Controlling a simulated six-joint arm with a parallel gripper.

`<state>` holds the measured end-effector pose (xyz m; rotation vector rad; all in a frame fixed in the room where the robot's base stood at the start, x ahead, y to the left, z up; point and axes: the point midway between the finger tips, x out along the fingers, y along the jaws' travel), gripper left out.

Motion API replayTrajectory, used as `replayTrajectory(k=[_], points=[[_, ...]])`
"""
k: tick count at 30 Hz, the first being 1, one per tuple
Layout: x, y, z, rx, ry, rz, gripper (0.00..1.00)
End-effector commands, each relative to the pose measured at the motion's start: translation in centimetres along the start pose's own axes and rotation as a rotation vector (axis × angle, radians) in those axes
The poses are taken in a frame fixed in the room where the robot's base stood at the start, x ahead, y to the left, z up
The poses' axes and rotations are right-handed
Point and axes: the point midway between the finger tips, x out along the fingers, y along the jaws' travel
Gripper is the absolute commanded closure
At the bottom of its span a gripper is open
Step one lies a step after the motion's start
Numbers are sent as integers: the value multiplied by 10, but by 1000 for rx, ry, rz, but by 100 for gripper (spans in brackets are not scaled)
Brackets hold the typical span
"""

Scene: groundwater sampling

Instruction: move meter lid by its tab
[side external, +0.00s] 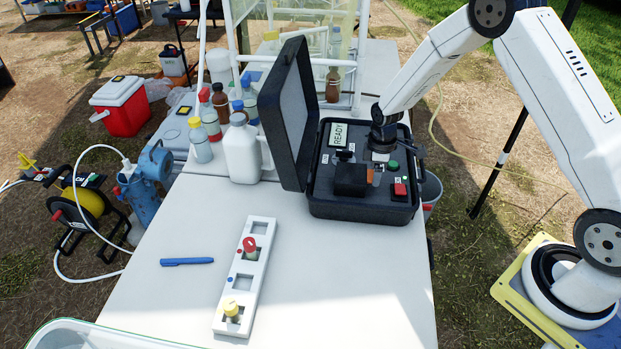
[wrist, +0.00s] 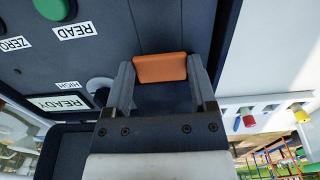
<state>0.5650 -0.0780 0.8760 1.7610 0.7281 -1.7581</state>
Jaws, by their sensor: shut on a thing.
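The meter (side external: 360,207) sits in an open black case on the white table, its display (side external: 339,135) reading READY. My gripper (wrist: 160,75) is down over the meter panel, with its two fingers either side of an orange tab (wrist: 160,68) and shut on it. In the side view my gripper (side external: 381,158) reaches in from the upper right, and the tab shows as a small orange patch (side external: 377,179) below it. The small black meter lid (side external: 350,178) is beside the tab. I cannot tell whether the lid is raised; my gripper partly hides that area.
The raised case cover (side external: 296,112) stands left of the meter. Green (side external: 393,164) and red (side external: 400,190) buttons are close to my gripper. A white jug (side external: 241,152) and several bottles stand further left. A vial rack (side external: 237,290) and blue pen (side external: 187,262) lie on the front table.

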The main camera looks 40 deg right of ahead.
Motion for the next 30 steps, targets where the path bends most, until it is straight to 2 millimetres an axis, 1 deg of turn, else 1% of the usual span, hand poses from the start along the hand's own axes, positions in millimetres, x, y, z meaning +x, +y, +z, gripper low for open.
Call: replayTrajectory(k=[11, 17, 23, 30], points=[[-7, 1, -5, 0, 3, 3, 100], [-15, 1, -12, 0, 4, 4, 100], [-29, 1, -26, -2, 7, 6, 100], [-45, 1, -49, -3, 10, 7, 100]])
